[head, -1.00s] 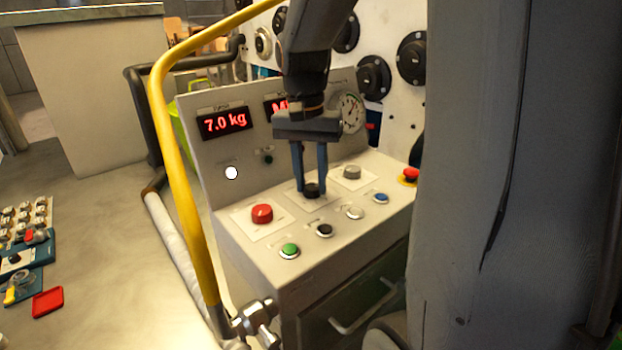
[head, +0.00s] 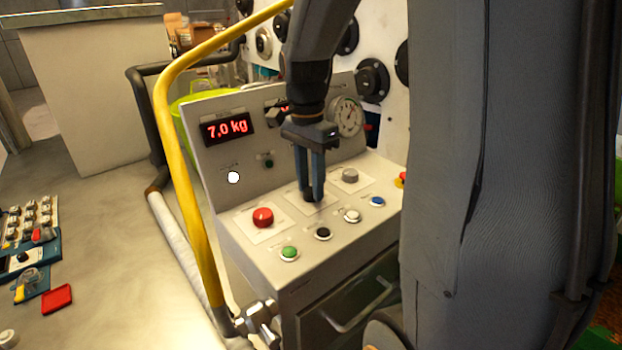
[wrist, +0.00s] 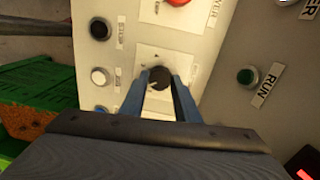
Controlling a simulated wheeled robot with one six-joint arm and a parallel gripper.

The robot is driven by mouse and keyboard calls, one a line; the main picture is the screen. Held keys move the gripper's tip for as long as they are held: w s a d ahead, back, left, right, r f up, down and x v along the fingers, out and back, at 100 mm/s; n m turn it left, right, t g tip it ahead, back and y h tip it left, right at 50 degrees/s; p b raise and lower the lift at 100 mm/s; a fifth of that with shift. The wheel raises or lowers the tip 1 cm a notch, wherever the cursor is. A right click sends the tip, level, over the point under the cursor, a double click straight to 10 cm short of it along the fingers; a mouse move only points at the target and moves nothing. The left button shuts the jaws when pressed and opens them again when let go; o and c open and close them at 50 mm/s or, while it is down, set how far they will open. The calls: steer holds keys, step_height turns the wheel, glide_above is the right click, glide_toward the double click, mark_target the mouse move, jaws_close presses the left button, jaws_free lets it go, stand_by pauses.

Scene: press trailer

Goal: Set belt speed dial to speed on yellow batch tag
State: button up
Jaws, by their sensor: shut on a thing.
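My gripper (head: 313,198) points down at the console's sloped top and is shut on a black dial (wrist: 158,78). In the wrist view the blue fingers (wrist: 160,88) sit on both sides of the dial, on a pale plate with small marks that are too small to read. In the head view the fingers mostly hide the dial. It sits between the red knob (head: 263,217) and the grey knob (head: 350,176). No yellow batch tag can be made out in either view.
The console's front row has green (head: 289,253), black (head: 323,233), white (head: 352,215) and blue (head: 377,201) buttons. A display reads 7.0 kg (head: 227,128); a gauge (head: 346,116) is behind my gripper. A yellow rail (head: 179,180) stands at the left.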

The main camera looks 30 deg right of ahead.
mark_target(310, 188)
steer(key=shift+m+p, duration=0.45)
steer(key=shift+m, duration=0.75)
steer(key=o, duration=1)
steer(key=shift+o, duration=0.2)
steer(key=shift+r, duration=0.1)
steer(key=r, duration=0.2)
steer(key=r+b, duration=0.1)
steer(key=r, duration=0.4)
steer(key=shift+w+r+b, duration=0.25)
steer(key=shift+r+b, duration=0.1)
